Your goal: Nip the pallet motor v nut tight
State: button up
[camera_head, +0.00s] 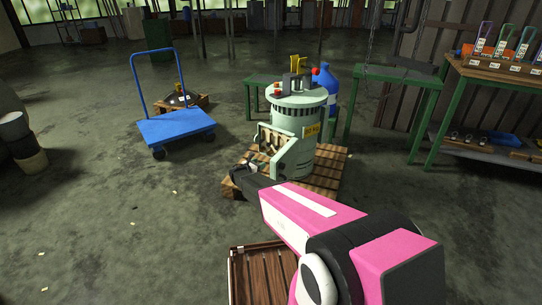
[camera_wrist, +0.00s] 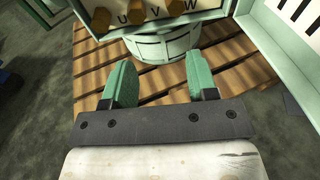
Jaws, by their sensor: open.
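The pallet motor (camera_head: 294,125) is a pale green, finned machine standing upright on a wooden pallet. Its terminal box (camera_head: 270,140) is open at the front. In the wrist view the terminal panel shows letters U, V and W, with brass-coloured nuts beside them. The V nut (camera_wrist: 175,7) appears to be the one between V and W, though the top is cut off, so I cannot be sure. My gripper (camera_wrist: 162,80) has green fingers set wide apart, open and empty, below the terminal panel. In the head view my gripper (camera_head: 243,172) is in front of the motor.
The slatted pallet (camera_head: 330,165) lies under the motor. A blue trolley (camera_head: 175,126) stands to the left, and a wooden crate (camera_head: 235,275) lies in front. A green-legged table (camera_head: 395,77) and a workbench (camera_head: 495,70) stand to the right. Open floor lies at the left.

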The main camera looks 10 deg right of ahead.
aim_at(268, 153)
jog(key=w+d+n, duration=0.1)
jog(key=w+d, duration=0.1)
jog(key=w, duration=0.1)
jog(key=w+d+n+t, duration=0.1)
jog(key=w+d, duration=0.2)
jog(key=w, duration=0.1)
jog(key=w+d+f+n+t, duration=0.1)
jog(key=w+d, duration=0.1)
jog(key=w, duration=0.2)
jog(key=shift+d+n+h, duration=0.2)
jog(key=shift+n+h, duration=0.1)
jog(key=shift+n, duration=0.1)
jog(key=c, duration=0.9)
